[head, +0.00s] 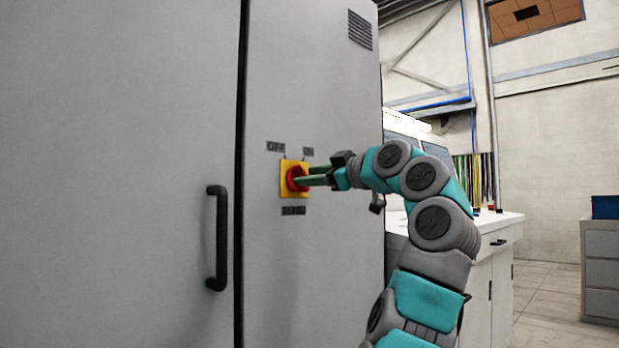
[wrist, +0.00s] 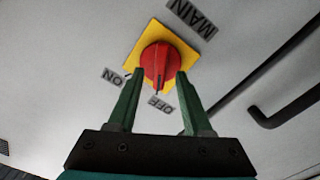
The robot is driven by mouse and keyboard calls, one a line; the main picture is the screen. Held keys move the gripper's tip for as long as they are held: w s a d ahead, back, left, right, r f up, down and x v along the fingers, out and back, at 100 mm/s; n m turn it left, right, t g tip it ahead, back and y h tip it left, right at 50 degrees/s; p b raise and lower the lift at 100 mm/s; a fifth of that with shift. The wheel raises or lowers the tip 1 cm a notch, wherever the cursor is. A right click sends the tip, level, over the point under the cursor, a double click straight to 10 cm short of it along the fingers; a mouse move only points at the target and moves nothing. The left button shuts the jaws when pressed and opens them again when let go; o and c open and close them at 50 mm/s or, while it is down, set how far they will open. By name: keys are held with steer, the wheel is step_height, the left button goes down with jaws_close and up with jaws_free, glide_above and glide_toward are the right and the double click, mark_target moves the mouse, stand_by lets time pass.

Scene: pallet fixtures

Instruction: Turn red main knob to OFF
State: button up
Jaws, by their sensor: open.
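The red main knob (wrist: 160,60) sits on a square yellow plate (wrist: 133,57) on the grey cabinet door. In the wrist view its raised grip bar runs roughly towards the OFF label (wrist: 160,104); the exact angle is hard to tell. The ON label (wrist: 113,77) is to its left, the MAIN label (wrist: 193,18) above. My gripper (wrist: 159,74) is open, its two green fingertips on either side of the knob's grip bar. I cannot tell whether they touch it. In the head view the knob (head: 296,178) is partly hidden by my gripper (head: 311,175).
A black door handle (head: 217,238) stands out from the cabinet (head: 180,90) left of the knob. A white counter (head: 497,222) is beyond the cabinet on the right, with a grey drawer unit (head: 602,262) further right. Floor between them is clear.

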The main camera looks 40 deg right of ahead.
steer(key=s+b, duration=0.1)
steer(key=s, duration=0.6)
steer(key=shift+d, duration=0.3)
steer(key=shift+s, duration=0.15)
